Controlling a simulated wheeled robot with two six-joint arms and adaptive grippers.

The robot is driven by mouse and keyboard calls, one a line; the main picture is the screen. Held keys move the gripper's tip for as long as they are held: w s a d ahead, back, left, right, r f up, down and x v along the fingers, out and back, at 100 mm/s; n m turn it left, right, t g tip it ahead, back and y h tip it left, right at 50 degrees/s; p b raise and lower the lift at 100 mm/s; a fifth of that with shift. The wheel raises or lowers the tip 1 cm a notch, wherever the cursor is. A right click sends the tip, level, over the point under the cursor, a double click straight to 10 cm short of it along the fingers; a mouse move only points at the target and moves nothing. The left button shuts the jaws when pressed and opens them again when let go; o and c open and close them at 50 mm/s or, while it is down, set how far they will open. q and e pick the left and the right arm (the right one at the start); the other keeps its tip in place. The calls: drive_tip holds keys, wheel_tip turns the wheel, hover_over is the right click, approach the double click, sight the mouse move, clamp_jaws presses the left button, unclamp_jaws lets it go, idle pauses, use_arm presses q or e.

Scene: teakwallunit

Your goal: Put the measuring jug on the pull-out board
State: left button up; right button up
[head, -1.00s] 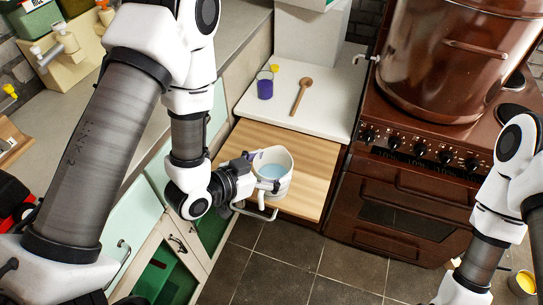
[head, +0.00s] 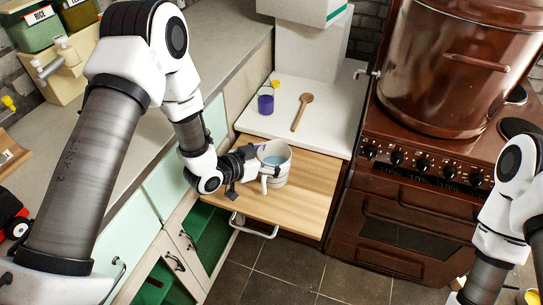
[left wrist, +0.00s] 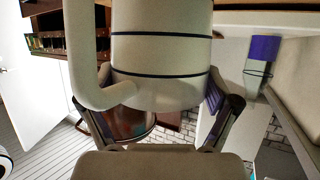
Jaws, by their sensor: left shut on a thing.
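The measuring jug (head: 277,160) is off-white with a handle and pale blue inside. It is upright over the wooden pull-out board (head: 306,198), towards its left part. I cannot tell whether its base touches the board. My left gripper (head: 262,169) is shut on the jug from the left side. In the left wrist view the jug (left wrist: 162,55) fills the middle, with dark bands around it and its handle on the left, between the fingers (left wrist: 160,110). My right arm shows at the right edge of the head view, but its gripper is out of view.
A purple cup (head: 265,104) and a wooden spoon (head: 302,112) are on the white counter (head: 325,100) behind the board. A brown stove (head: 400,200) with a large pot (head: 440,70) stands to the right. The board's right and front parts are clear.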

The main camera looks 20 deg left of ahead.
use_arm(q)
drive_tip(key=shift+s+f, duration=0.1)
drive_tip(key=o, duration=1.2)
drive_tip(key=v, duration=0.7)
drive_tip(key=shift+s+r, duration=0.2)
drive_tip(key=shift+r, duration=0.1)
